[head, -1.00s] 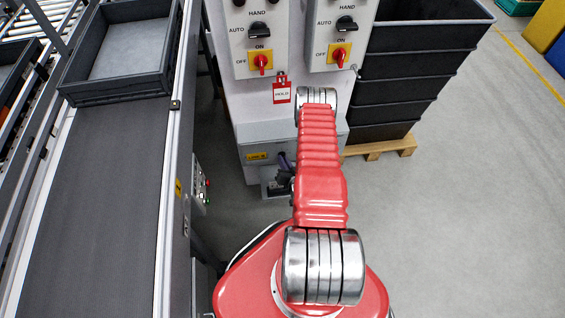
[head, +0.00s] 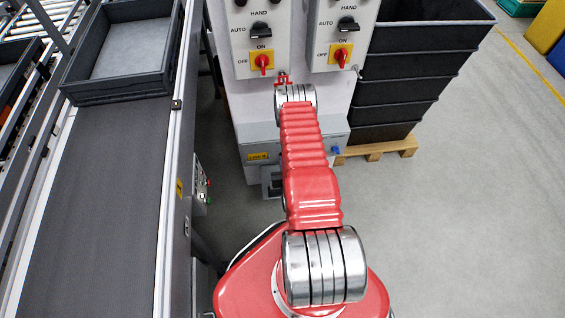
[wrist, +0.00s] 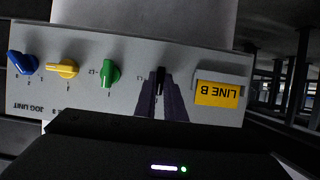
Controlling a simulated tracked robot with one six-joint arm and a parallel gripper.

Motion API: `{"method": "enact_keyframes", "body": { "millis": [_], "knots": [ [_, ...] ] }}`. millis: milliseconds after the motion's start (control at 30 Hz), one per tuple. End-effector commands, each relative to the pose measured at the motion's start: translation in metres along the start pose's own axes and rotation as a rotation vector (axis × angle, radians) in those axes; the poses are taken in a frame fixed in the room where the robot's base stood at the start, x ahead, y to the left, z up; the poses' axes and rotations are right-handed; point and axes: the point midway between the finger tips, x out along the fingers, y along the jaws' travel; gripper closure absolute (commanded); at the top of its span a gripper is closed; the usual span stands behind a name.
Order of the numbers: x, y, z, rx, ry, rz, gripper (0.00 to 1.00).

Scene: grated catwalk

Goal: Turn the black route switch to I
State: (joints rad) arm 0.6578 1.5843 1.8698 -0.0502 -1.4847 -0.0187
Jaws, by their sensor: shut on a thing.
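The black route switch (wrist: 162,78) is on a grey panel (wrist: 215,58) that shows upside down in the wrist view, between a green knob (wrist: 110,73) and the yellow LINE B label (wrist: 218,94). My gripper (wrist: 161,92) is shut on the black switch, one finger on each side. The switch's handle runs roughly up and down the picture. Its position marks are too small or covered to read. In the head view the LINE B label (head: 257,156) shows on the low box, and my arm hides the switch and my gripper's fingertips.
A yellow knob (wrist: 63,68) and a blue knob (wrist: 21,64) share the panel. Above are cabinets with red switches (head: 263,62) and black selectors (head: 260,29). A conveyor (head: 110,200) with a grey tray (head: 125,88) lies left. Stacked black crates (head: 408,88) stand right; floor there is clear.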

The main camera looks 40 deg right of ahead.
Motion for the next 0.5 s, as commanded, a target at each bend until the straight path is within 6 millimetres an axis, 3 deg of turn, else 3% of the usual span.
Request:
{"method": "enact_keyframes", "body": {
  "millis": [33,100,133,300,400,500],
  "knots": [
    [0.0043,-0.0003,-0.0094,-0.001,0.023,-0.002,1.00],
    [0.0044,-0.0006,-0.0095,-0.001,0.023,-0.002,1.00],
    [0.0045,-0.0007,-0.0095,-0.001,0.023,-0.003,0.90],
    [0.0047,-0.0012,-0.0096,-0.001,0.023,-0.004,0.78],
    [0.0046,-0.0019,-0.0093,-0.001,0.022,-0.006,0.72],
    [0.0045,-0.0026,-0.0089,-0.001,0.022,-0.008,0.72]
  ]
}}
